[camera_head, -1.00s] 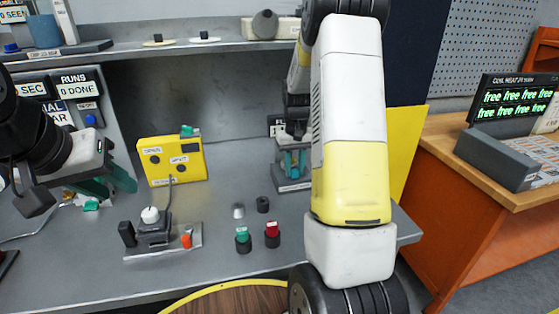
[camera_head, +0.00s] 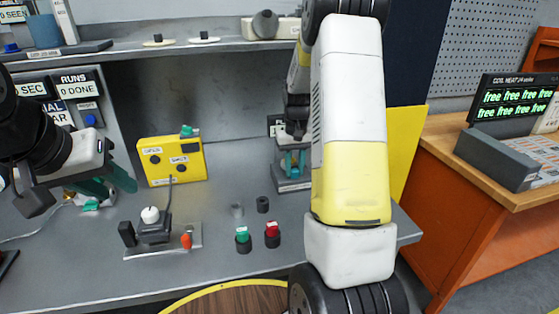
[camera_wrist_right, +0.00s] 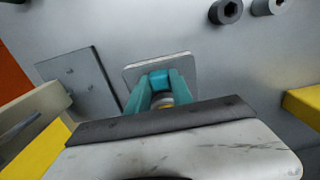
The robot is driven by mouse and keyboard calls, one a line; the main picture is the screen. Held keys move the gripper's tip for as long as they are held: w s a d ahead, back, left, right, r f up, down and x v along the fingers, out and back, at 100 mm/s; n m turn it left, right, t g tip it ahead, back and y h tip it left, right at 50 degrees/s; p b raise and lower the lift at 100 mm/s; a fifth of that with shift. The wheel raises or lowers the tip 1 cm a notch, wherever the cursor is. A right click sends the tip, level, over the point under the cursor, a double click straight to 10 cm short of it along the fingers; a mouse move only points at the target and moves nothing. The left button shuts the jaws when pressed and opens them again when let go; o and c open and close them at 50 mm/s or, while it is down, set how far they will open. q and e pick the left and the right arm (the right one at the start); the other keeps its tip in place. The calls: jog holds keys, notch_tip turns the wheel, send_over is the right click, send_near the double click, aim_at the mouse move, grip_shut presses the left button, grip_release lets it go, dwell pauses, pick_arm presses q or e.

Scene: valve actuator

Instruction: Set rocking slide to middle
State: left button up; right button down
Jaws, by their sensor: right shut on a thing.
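A small device on a grey base plate (camera_head: 293,186) with a label on its front stands at the right of the bench. I take it to be the rocking slide, but its label is too small to read. My right gripper (camera_head: 293,160) reaches down over it. In the right wrist view its teal fingers (camera_wrist_right: 160,90) are shut on a small blue block (camera_wrist_right: 159,77) above the grey plate (camera_wrist_right: 186,66). The fingers hide most of it, so its slide position cannot be told. My left gripper (camera_head: 108,188) hangs open and empty at the left, its teal fingers apart.
A yellow panel box (camera_head: 171,162) stands mid-bench. A shelf (camera_head: 220,47) runs behind.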

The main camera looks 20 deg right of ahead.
aim_at(295, 170)
jog(key=shift+d+r, duration=0.1)
dwell(0.4)
jog(key=c, duration=1.1)
grip_release()
jog(key=shift+r, duration=3.85)
jog(key=s+a+r+t, duration=0.2)
jog(key=s+a+r, duration=0.2)
jog(key=s, duration=0.4)
jog(key=s+a+r+t+y, duration=0.1)
jog(key=s+a+r, duration=0.3)
jog(key=s, duration=0.4)
jog(key=s+a+r+n+t+y, duration=0.1)
jog(key=s+a+r+t, duration=0.2)
jog(key=s, duration=0.5)
jog(key=shift+s+a+r, duration=0.1)
jog(key=shift+a+r, duration=0.3)
jog(key=shift+a, duration=0.2)
jog(key=shift+s+a+r, duration=0.1)
jog(key=shift+a+r, duration=0.3)
jog(key=shift+a, duration=0.2)
